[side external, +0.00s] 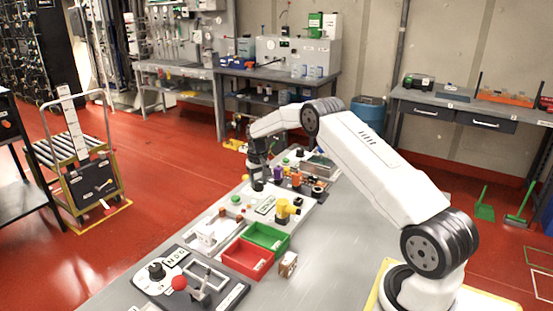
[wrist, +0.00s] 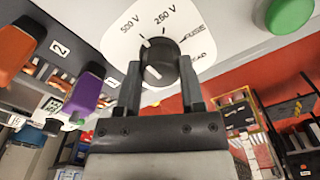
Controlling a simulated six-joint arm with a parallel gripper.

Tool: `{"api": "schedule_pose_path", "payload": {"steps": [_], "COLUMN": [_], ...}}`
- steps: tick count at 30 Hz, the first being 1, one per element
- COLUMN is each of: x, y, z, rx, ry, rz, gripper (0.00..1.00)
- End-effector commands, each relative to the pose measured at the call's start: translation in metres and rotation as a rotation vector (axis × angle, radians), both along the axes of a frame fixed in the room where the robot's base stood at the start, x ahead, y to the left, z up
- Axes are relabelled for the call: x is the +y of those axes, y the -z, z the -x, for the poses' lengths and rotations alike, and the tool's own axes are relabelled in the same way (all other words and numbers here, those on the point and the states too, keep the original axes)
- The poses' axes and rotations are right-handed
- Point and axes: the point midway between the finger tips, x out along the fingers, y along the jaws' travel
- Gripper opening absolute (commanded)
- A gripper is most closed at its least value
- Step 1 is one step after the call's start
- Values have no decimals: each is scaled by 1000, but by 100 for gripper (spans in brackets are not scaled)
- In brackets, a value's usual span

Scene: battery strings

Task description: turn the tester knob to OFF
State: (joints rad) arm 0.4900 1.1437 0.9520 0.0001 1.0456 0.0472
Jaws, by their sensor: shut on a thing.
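The tester knob (wrist: 163,62) is black and round with a white mark on its face. It sits on a white dial plate (wrist: 115,45) whose printed labels include 500 V and 250 V; the other labels are hard to read. In the wrist view the white mark lies at the knob's lower left, away from the labels I can read. My gripper (wrist: 158,85) has one finger on each side of the knob and is shut on it. In the side external view my gripper (side external: 257,180) reaches down at the table's far left edge and mostly hides the knob.
A green button (wrist: 288,14) is right of the dial. Orange (wrist: 16,50) and purple (wrist: 84,92) parts are at the left. On the table (side external: 325,225) are a red bin (side external: 247,260), a green bin (side external: 266,236) and a yellow part (side external: 284,208). The table's right side is clear.

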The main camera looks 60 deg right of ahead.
Motion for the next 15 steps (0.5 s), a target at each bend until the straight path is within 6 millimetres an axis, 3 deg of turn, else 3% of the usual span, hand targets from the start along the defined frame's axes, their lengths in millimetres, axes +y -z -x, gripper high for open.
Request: {"api": "schedule_pose_path", "payload": {"steps": [15], "x": [0], "y": [0], "z": [0], "rx": [1], "ry": [352], "rz": [-1], "gripper": [2]}}
